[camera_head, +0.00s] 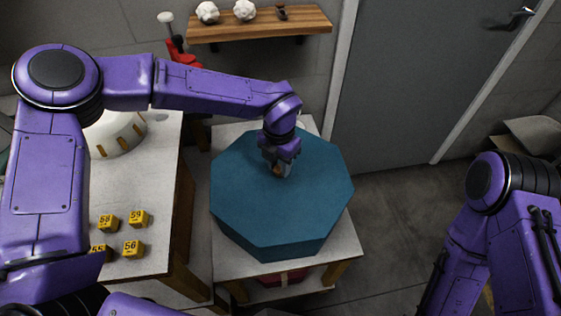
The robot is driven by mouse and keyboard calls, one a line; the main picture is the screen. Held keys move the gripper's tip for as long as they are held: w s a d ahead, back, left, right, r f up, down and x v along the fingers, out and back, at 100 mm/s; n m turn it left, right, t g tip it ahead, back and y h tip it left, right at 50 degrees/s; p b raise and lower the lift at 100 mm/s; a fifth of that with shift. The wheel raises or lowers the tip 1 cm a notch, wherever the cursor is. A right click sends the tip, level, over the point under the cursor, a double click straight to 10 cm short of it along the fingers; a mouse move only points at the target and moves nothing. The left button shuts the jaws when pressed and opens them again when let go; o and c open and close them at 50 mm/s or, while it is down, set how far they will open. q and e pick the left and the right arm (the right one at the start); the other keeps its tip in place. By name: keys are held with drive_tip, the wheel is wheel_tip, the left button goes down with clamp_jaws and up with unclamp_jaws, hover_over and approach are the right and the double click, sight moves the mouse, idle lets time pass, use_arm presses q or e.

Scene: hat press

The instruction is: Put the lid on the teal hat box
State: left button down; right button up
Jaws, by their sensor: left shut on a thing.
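A large teal octagonal shape (262,208) with a flat top and a side wall fills most of a pale small table (345,246). I cannot make out a seam between lid and hat box from this angle. My left gripper (281,170) points down at the top face, right of and behind its middle.
A white table (160,190) at left holds several yellow numbered blocks (133,248) and a white round object (117,132). A wooden shelf (262,23) hangs on the back wall, left of a grey door (415,80). Floor is clear right of the small table.

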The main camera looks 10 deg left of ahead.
use_arm(q)
drive_tip(key=c, duration=0.7)
unclamp_jaws()
wheel_tip(320, 180, up, 11)
drive_tip(key=shift+f, duration=0.2)
